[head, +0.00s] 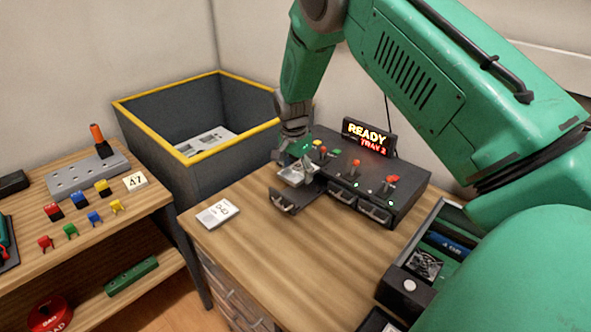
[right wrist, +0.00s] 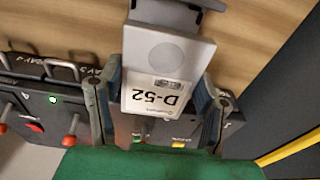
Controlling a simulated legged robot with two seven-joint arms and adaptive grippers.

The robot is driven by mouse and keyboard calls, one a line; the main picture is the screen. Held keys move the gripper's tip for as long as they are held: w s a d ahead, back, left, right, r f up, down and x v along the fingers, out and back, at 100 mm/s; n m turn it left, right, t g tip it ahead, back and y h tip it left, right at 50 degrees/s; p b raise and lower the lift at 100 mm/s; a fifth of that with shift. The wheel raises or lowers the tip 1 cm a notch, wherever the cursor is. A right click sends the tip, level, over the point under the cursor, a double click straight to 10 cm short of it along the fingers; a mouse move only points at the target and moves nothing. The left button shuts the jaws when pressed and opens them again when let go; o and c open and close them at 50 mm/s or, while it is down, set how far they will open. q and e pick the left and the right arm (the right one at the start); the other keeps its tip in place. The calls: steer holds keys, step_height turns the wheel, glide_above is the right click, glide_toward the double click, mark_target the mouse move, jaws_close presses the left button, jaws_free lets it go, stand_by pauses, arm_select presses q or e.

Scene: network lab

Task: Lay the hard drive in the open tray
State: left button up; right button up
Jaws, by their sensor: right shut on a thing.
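The hard drive (right wrist: 165,70), silver and labelled D-52, is between the fingers of my right gripper (right wrist: 158,105) in the right wrist view. In the head view my right gripper (head: 297,160) points down over the dock's left end, shut on the drive (head: 296,174). The open tray (head: 284,203) is pulled out of the black dock (head: 411,191), and the drive is over it. Its front also shows in the right wrist view (right wrist: 168,13). I cannot tell whether the drive touches the tray floor. My left gripper is not in view.
A lit sign (head: 368,137) reads READY TRAY 2. Another drive (head: 217,212) lies on the desk's left part. A grey bin with a yellow rim (head: 201,155) stands behind left. An open case (head: 408,285) is at the right. The desk's middle is clear.

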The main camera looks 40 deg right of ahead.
mark_target(297, 195)
step_height(297, 195, down, 3)
steer(key=shift+d+f+b, duration=0.1)
steer(key=shift+f+b, duration=0.05)
steer(key=shift+b, duration=1)
steer(key=shift+f+b, duration=0.35)
steer(key=shift+f, duration=1)
steer(key=shift+a+p, duration=0.2)
steer(key=shift+p, duration=0.15)
steer(key=shift+f+p, duration=0.1)
steer(key=shift+p, duration=0.7)
stand_by(0.6)
steer(key=shift+f, duration=0.4)
stand_by(0.6)
steer(key=o, duration=1.8)
steer(key=shift+c, duration=0.2)
